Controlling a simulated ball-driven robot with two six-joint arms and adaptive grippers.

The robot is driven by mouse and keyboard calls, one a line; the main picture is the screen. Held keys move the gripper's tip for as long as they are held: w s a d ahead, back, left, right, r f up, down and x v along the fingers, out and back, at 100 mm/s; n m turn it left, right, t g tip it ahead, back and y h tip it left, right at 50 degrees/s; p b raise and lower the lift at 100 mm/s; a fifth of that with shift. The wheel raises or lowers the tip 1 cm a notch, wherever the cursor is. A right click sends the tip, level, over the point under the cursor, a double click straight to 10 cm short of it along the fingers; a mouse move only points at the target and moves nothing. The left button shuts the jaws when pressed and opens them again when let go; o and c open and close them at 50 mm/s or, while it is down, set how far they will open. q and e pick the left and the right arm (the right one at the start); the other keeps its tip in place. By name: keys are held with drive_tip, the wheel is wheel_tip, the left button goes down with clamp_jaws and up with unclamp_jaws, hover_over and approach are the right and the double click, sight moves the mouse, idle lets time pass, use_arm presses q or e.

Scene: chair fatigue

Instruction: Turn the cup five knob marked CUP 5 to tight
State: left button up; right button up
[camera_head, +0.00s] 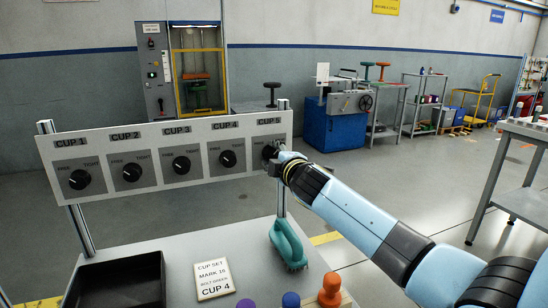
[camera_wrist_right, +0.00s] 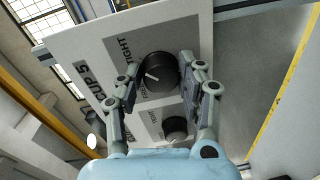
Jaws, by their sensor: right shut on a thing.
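The white panel (camera_head: 200,184) carries a row of black knobs marked CUP 1 to CUP 5, each with FREE and TIGHT printed above it. The CUP 5 knob (camera_head: 267,152) is at the right end, partly hidden by my right gripper (camera_head: 277,160) in the head view. In the right wrist view the CUP 5 knob (camera_wrist_right: 158,72) sits between the two fingers of my right gripper (camera_wrist_right: 160,88), which is shut on it. Its white pointer line shows, directed toward the label side; whether it is at TIGHT I cannot tell. My left gripper is not in view.
The CUP 4 knob (camera_head: 228,159) is close beside, also in the wrist view (camera_wrist_right: 174,128). Below the panel, the bench holds a dark tray (camera_head: 120,262), a CUP 4 card (camera_head: 211,279), a teal brush (camera_head: 287,246) and an orange peg (camera_head: 329,290).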

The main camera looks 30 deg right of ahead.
drive_tip(key=shift+f, duration=0.1)
idle(0.5)
drive_tip(key=o, duration=1.1)
drive_tip(key=shift+o, duration=0.2)
drive_tip(key=v, duration=1.2)
drive_tip(key=shift+d, duration=0.15)
